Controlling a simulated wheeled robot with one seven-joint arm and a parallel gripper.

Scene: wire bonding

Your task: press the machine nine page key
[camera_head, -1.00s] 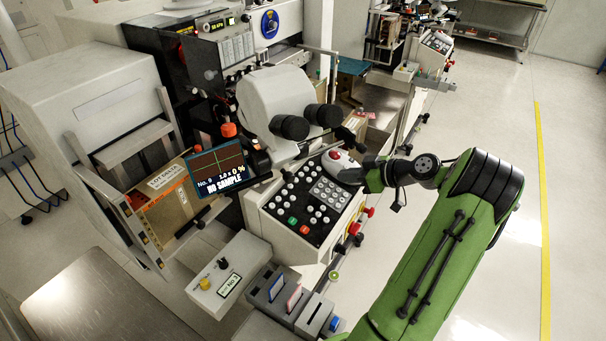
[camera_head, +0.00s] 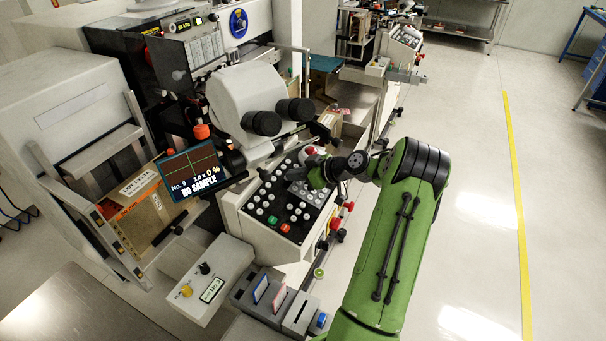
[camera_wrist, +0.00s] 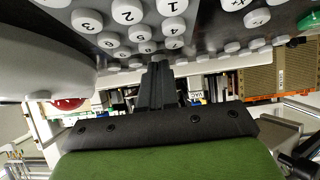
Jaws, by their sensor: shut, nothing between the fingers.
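The machine's key panel (camera_head: 259,228) slopes below the microscope, with rows of round white keys, a green key (camera_head: 272,219) and a red key (camera_head: 285,228). I cannot tell which key is the page key. The screen (camera_head: 190,170) reads "No. 9" and "NO SAMPLE". My gripper (camera_wrist: 157,66) is shut and empty, its tips close to the numbered keys in the wrist view; contact cannot be told. Key "1" (camera_wrist: 172,7) and key "2" (camera_wrist: 128,11) show there. In the head view my wrist hides part of the number pad.
The microscope eyepieces (camera_head: 278,116) overhang just behind the panel. A small box with knobs (camera_head: 207,275) and card slots (camera_head: 270,298) stand in front. Open floor lies to the right.

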